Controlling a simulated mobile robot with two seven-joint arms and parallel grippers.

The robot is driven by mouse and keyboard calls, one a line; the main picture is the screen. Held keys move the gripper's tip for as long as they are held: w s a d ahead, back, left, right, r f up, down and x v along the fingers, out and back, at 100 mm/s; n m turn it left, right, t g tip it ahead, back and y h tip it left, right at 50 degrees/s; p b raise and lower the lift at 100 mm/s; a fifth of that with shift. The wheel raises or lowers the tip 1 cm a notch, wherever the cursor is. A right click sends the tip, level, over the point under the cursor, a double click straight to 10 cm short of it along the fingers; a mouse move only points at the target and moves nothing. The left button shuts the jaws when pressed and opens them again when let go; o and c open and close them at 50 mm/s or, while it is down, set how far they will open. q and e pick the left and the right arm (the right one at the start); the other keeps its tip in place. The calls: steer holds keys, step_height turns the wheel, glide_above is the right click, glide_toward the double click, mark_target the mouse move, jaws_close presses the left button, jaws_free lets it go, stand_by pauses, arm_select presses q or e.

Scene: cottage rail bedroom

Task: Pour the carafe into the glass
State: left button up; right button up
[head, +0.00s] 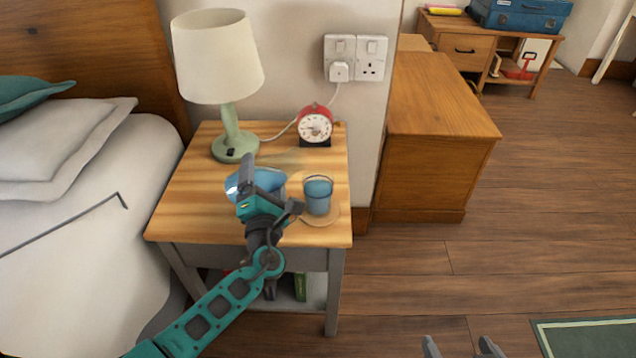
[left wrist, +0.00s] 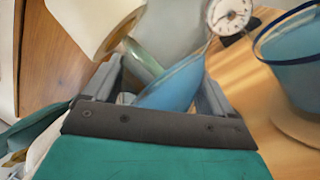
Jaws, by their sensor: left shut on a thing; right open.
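The blue carafe (head: 270,179) is between the fingers of my left gripper (head: 262,188), over the bedside table (head: 190,205). My gripper hides much of it, and it looks tilted. In the left wrist view the carafe (left wrist: 175,88) shows between the two fingers. The blue glass (head: 318,196) stands upright on a round coaster (head: 328,218), just right of the carafe and apart from it. The glass (left wrist: 292,60) also shows at the right of the left wrist view. My right gripper (head: 463,347) is open and empty at the bottom edge, over the floor.
A lamp (head: 218,60) with a green base and a red alarm clock (head: 315,126) stand at the back of the table. A white cable runs to the wall socket (head: 340,70). The bed (head: 80,250) is left; a wooden cabinet (head: 430,130) is right.

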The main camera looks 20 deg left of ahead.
mark_target(267, 167)
arm_select(q)
steer(key=shift+w+d+r+n+y+p, duration=0.15)
steer(key=shift+d+r+n+y+p, duration=0.2)
steer(key=shift+n, duration=0.75)
steer(key=r+n+p, duration=0.1)
steer(key=r+p, duration=0.1)
steer(key=r+n+g+p, duration=0.1)
steer(key=r, duration=0.1)
steer(key=shift+d+p, duration=0.2)
steer(key=shift+p, duration=0.15)
steer(key=f+n+b, duration=0.1)
steer(key=f, duration=0.1)
steer(key=f+b, duration=0.2)
steer(key=shift+a+n, duration=0.2)
steer(key=shift+n, duration=0.2)
steer(key=shift+a+r+n+g, duration=0.15)
steer(key=shift+n+g, duration=0.1)
steer(key=shift+n, duration=0.3)
steer(key=shift+a+r+n+g, duration=0.1)
steer(key=shift+n+g, duration=0.15)
steer(key=shift+n, duration=0.3)
steer(key=n, duration=0.3)
steer(key=shift+a+f+g, duration=0.1)
steer(key=shift+f+g, duration=0.2)
steer(key=shift+f, duration=0.05)
steer(key=shift+f+n, duration=0.1)
steer(key=shift+n, duration=0.4)
arm_select(e)
steer(key=shift+r, duration=0.45)
